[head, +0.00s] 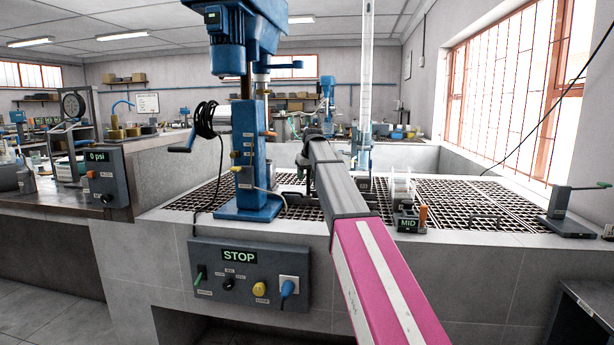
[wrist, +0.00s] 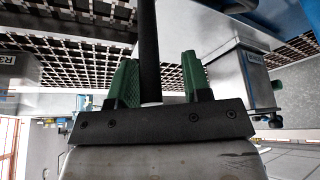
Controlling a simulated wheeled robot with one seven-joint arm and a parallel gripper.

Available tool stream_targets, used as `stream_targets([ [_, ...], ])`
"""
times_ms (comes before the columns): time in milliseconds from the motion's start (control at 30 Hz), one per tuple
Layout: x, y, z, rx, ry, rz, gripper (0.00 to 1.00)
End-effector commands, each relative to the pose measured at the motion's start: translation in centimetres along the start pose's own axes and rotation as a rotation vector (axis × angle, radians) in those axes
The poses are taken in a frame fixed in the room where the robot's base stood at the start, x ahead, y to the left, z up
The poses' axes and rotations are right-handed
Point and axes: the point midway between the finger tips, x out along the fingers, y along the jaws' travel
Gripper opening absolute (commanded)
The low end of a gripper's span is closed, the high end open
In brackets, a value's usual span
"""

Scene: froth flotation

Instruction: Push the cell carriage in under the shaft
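The blue flotation machine (head: 248,150) stands on the grated bench left of centre in the head view, its motor (head: 228,40) on top. I cannot clearly make out its shaft or the cell carriage there. My arm reaches over the bench just right of the machine and hides most of my gripper. In the wrist view my gripper (wrist: 160,88) has two green fingers standing apart. A black bar (wrist: 148,45) shows between them, nearer the left finger, with a gap on the right. A grey metal box (wrist: 225,72) lies beyond the right finger; I cannot tell whether it is the carriage.
A control panel (head: 248,272) reading STOP is on the bench front. A small unit marked MID (head: 409,222) stands right of my arm, and a black stand (head: 570,222) at the far right. The grating (head: 480,203) between them is mostly clear. A 0 psi box (head: 104,172) is left.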

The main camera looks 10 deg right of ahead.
Motion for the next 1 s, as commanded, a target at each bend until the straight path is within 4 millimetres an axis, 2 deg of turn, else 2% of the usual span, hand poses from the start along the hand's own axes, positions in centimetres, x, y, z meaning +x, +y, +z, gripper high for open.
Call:
stream_targets([
  [267, -0.8, 0.1, 0.1, 0.001, -0.002, 0.002, 0.44],
  [367, -2.1, 0.1, 0.1, 0.001, -0.001, 0.002, 0.44],
  [700, -8.3, 0.0, 0.0, 0.0, 0.001, 0.001, 0.44],
  [833, -9.9, 0.0, 0.0, 0.0, 0.0, 0.001, 0.44],
  [1000, -10.7, -0.1, 0.0, 0.0, -0.001, 0.0, 0.44],
])
